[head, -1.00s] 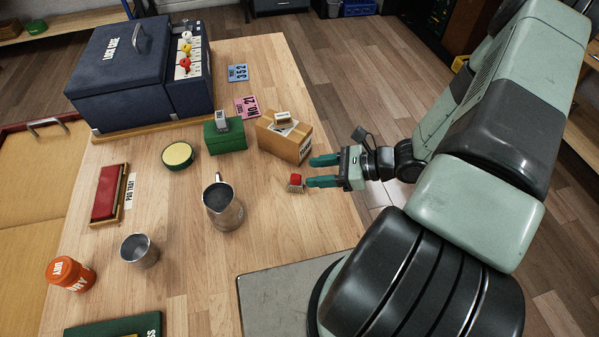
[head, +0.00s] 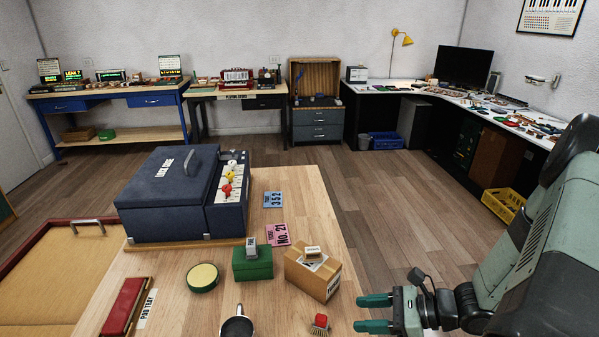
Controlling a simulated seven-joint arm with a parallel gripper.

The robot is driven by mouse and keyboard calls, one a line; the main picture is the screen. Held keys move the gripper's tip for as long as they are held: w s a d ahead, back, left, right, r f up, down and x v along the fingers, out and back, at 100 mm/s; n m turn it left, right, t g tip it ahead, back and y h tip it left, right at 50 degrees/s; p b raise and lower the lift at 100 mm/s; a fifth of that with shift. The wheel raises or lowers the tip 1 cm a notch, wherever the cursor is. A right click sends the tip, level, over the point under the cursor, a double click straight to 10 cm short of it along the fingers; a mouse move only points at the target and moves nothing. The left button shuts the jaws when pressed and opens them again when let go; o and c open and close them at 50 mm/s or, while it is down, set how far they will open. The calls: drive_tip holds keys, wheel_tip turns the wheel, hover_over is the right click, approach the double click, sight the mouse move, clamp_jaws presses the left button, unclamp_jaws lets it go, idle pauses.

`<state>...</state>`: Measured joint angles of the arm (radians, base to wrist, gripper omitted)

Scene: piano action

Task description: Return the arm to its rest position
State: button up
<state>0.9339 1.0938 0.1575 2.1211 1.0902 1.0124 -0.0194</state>
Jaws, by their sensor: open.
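My gripper (head: 372,313) is at the lower right of the head view, with its two teal fingers pointing left. The fingers are apart, with nothing between them. The gripper is at the right side of the wooden table (head: 318,207). A small red brush (head: 320,324) lies on the table just left of the fingertips, apart from them. A cardboard box (head: 312,274) stands to the left and behind the fingers, not touching them. My arm runs off to the right, and much of it is cut off by the frame.
On the table are a green box (head: 252,265), a round tin (head: 202,277), a metal jug (head: 237,328), a red pad tray (head: 124,306) and a dark blue lock case (head: 165,205). Open floor (head: 420,215) lies right of the table. Benches line the walls.

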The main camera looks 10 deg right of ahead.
drive_tip(key=s+a+r+n+g+h, duration=0.15)
drive_tip(key=a+r+n+h, duration=0.3)
drive_tip(key=r+n, duration=0.65)
drive_tip(key=w+a+r+n+g+h, duration=0.1)
drive_tip(key=a+r+n+g+h, duration=0.4)
drive_tip(key=r, duration=1)
drive_tip(key=s+a+r+n+t+h, duration=0.1)
drive_tip(key=s+a+r+n+t, duration=0.3)
drive_tip(key=s+r+n+t, duration=0.5)
drive_tip(key=shift+m+g+h, duration=0.75)
drive_tip(key=shift+m+g, duration=0.05)
drive_tip(key=shift+g, duration=0.15)
drive_tip(key=d, duration=0.1)
drive_tip(key=s+d+r, duration=0.1)
drive_tip(key=d, duration=0.2)
drive_tip(key=shift+s+d+r, duration=0.15)
drive_tip(key=shift+s, duration=0.25)
